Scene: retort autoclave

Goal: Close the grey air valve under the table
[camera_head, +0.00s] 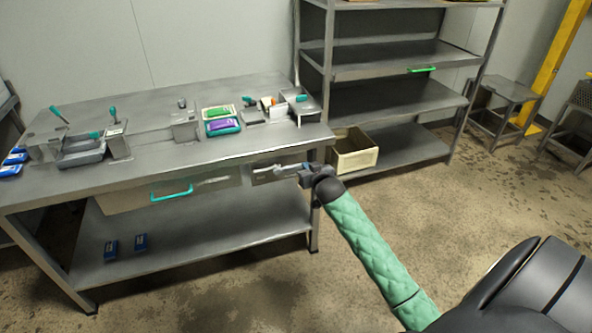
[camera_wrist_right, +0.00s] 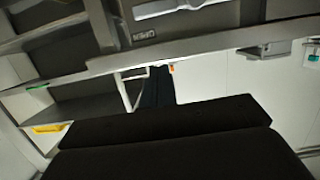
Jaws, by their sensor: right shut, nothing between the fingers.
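The metal table (camera_head: 150,165) stands at the left. Under its front edge, near the right end, is a grey plate (camera_head: 262,176). A small pale grey-blue part (camera_head: 280,168), which looks like the air valve's handle, sits in front of it. My right gripper (camera_head: 301,169) is at this spot, shut and empty, just right of the handle. Whether it touches the handle cannot be told. In the right wrist view the dark gripper (camera_wrist_right: 159,84) points at the underside of a grey edge (camera_wrist_right: 200,56); the valve is not clear there. My left gripper is not in view.
A drawer with a teal handle (camera_head: 172,192) is left of the valve. The table's right front leg (camera_head: 315,215) is close to my right gripper. A cream crate (camera_head: 353,152) sits on the rack's (camera_head: 400,100) bottom shelf.

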